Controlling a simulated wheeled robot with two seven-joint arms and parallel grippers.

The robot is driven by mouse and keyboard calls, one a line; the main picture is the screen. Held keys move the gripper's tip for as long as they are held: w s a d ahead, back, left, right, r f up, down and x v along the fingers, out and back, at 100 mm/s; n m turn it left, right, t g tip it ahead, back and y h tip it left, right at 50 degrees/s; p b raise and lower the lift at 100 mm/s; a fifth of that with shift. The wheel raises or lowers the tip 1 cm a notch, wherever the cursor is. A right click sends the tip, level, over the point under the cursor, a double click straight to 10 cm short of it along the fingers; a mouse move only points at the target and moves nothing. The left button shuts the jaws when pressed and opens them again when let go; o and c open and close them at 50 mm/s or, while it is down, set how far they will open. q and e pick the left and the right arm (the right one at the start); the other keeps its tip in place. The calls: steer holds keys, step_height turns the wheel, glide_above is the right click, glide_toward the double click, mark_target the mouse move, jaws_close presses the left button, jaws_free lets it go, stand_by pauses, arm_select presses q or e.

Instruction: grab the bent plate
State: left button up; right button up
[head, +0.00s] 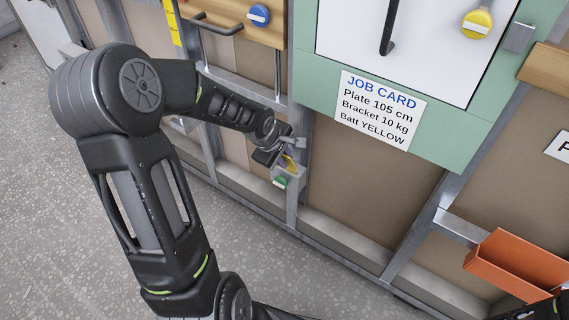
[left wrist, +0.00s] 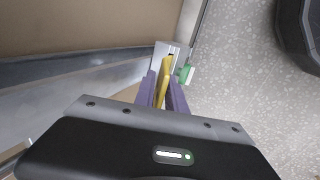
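My left gripper (head: 279,148) is at the metal upright left of the job card. In the left wrist view its purple fingers (left wrist: 163,88) stand apart. A yellow strip (left wrist: 164,82) lies between them, close to the right finger with a narrow gap at the left. A grey metal piece with a bent shape (left wrist: 172,52) is just beyond the fingertips, with a green tab (left wrist: 187,74) at its right. In the head view the yellow piece (head: 290,163) shows below the gripper. I cannot tell whether the yellow or grey piece is the bent plate.
The job card (head: 380,108) reads Plate 105 cm, Bracket 10 kg, Batt YELLOW. A green-framed white panel (head: 350,30) has a black handle and a yellow knob. An orange bin (head: 515,262) is at the lower right. Speckled floor (head: 50,200) is open at the left.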

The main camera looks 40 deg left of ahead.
arm_select(q)
jaws_close()
stand_by(0.9)
steer(key=shift+r, duration=0.15)
steer(key=shift+r, duration=0.35)
step_height(320, 180, up, 9)
steer(key=p, duration=0.2)
steer(key=shift+r+p, duration=0.1)
steer(key=shift+p, duration=0.2)
steer(key=shift+w, duration=0.1)
